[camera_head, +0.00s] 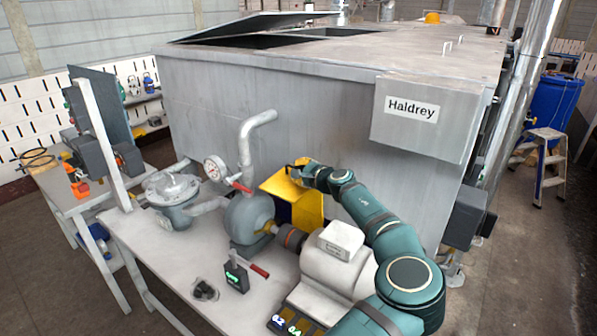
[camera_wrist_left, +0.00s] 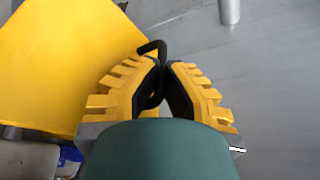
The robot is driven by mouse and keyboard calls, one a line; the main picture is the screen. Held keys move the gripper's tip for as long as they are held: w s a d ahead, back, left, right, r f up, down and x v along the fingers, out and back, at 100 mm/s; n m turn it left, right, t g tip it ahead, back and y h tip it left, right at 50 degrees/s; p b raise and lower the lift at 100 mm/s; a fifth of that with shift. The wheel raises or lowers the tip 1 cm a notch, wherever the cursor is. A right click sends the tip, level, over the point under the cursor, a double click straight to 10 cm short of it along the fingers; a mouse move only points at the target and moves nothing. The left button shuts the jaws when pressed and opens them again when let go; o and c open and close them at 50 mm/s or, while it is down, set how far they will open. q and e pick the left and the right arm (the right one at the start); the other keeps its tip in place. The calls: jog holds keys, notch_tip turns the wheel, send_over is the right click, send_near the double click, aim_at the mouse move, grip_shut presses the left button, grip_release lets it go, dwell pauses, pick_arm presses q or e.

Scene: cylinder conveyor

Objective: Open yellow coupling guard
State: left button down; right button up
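The yellow coupling guard (camera_head: 308,208) stands raised behind the shaft, between the round pump (camera_head: 249,217) and the pale motor (camera_head: 335,265). The orange-and-dark coupling (camera_head: 291,237) shows uncovered in front of it. My left gripper (camera_head: 297,170) is at the guard's upper edge. In the left wrist view, the guard (camera_wrist_left: 60,60) fills the left side as a flat yellow plate. There my left gripper (camera_wrist_left: 164,68) has its fingertips close together around a black hooked handle (camera_wrist_left: 152,48). The handle's join to the guard is hidden. My right gripper is not in view.
A large grey tank (camera_head: 270,110) labelled Haldrey rises right behind the guard. A pressure gauge (camera_head: 215,168) and a bent grey pipe (camera_head: 246,145) stand left of it. The pale bench (camera_head: 165,245) has bare room at front left.

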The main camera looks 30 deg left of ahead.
pick_arm(q)
jog(key=c, duration=1.1)
grip_release()
jog(key=shift+r, duration=0.2)
jog(key=shift+o, duration=0.2)
jog(key=shift+s, duration=0.1)
jog(key=shift+d+f, duration=0.1)
jog(key=v, duration=1.2)
jog(key=shift+s, duration=0.1)
